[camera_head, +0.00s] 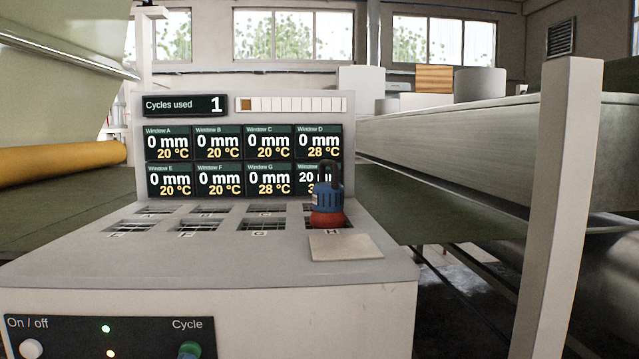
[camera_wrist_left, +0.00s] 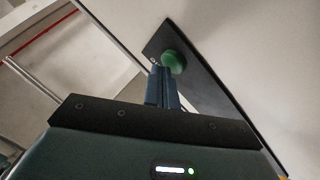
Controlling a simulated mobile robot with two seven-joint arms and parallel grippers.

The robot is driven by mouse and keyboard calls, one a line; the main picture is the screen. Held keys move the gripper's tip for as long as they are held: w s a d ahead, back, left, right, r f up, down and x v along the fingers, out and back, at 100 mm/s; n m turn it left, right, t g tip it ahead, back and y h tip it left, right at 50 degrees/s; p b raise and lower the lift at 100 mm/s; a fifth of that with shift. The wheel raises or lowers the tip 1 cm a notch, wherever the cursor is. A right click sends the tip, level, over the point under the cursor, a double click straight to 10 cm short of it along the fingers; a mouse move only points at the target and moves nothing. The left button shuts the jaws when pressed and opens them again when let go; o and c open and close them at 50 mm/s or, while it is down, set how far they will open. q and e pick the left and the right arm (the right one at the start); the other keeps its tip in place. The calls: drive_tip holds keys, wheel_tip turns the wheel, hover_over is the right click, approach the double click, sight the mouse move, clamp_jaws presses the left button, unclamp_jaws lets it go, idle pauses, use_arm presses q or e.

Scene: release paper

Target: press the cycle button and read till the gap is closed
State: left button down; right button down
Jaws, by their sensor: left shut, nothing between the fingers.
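The green Cycle button (camera_head: 189,348) is at the bottom edge of the head view, on the box's dark front panel (camera_head: 140,328). My left gripper (camera_wrist_left: 161,74) is shut and empty in the left wrist view, its tips at the green button (camera_wrist_left: 174,62); whether it is pressed in, I cannot tell. The display (camera_head: 244,162) reads 0 mm for Windows A to G. A, B, C, E and F show 20 °C; D and G show 28 °C. Window H reads 20 mm, its temperature partly hidden. Cycles used (camera_head: 184,105) reads 1. My right gripper is not in view.
A blue and red object (camera_head: 327,205) with a dark top stands at slot H, covering part of the display. A beige plate (camera_head: 345,247) lies before it. A post (camera_head: 560,200) stands at right.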

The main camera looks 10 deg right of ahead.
use_arm(q)
drive_tip(key=shift+s, duration=0.2)
drive_tip(key=s+p, duration=0.3)
drive_tip(key=s, duration=0.3)
idle(0.4)
drive_tip(key=shift+a, duration=0.1)
idle(0.4)
